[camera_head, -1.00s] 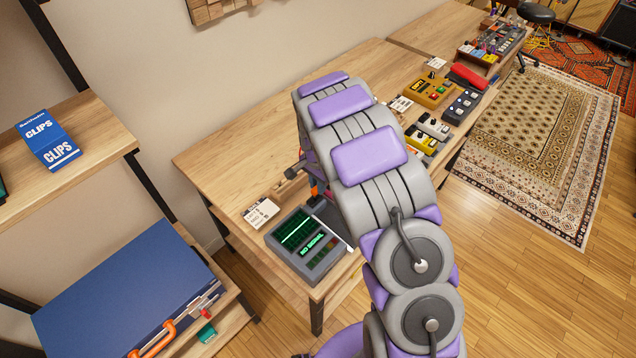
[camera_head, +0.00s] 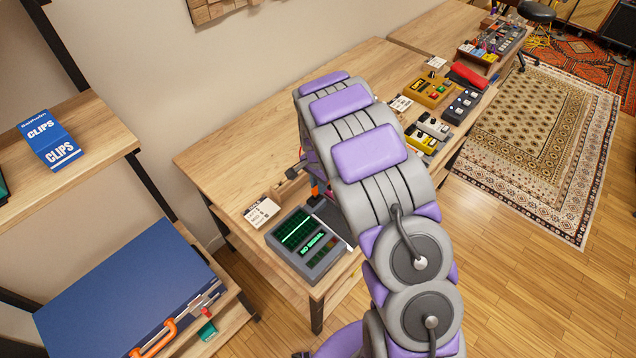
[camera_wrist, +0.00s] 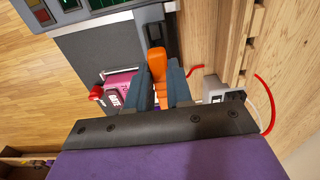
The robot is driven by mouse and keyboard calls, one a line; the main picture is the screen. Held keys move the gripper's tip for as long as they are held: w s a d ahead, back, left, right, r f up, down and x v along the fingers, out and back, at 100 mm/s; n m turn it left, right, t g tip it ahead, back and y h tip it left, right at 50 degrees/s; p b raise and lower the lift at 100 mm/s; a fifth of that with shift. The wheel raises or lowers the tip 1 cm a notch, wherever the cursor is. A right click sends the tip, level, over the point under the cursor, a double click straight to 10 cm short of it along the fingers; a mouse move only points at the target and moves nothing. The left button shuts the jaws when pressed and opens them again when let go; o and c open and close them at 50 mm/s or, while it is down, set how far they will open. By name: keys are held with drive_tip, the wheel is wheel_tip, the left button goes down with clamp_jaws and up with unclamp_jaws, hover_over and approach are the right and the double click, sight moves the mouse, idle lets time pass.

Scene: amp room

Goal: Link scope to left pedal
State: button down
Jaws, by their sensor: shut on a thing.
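The scope (camera_head: 308,244) sits at the near end of the bench with green "NO SIGNAL" text on its screen. Part of it shows at the top left of the wrist view (camera_wrist: 75,14). My gripper (camera_wrist: 161,88) is shut on an orange handle (camera_wrist: 157,64), whose far end meets a dark part beside the scope. The orange handle (camera_head: 315,188) also shows in the head view, close to my arm. A pink pedal (camera_wrist: 121,84) with a red plug (camera_wrist: 96,92) lies left of my fingers, partly hidden. I cannot tell whether it is the left pedal.
A grey box (camera_wrist: 214,90) with red and white cables is right of my fingers. A wooden rack (camera_wrist: 238,45) stands beside it. A paper card (camera_head: 262,213) is beside the scope. Several pedals, including a yellow one (camera_head: 430,92), are farther along. The back of the bench (camera_head: 235,150) is clear.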

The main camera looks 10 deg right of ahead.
drive_tip(key=shift+f, duration=0.95)
idle(1.2)
drive_tip(key=c, duration=0.5)
unclamp_jaws()
drive_tip(key=shift+c, duration=0.2)
drive_tip(key=shift+r, duration=0.15)
drive_tip(key=shift+r+p, duration=1.3)
drive_tip(key=shift+r, duration=2)
drive_tip(key=shift+r, duration=0.1)
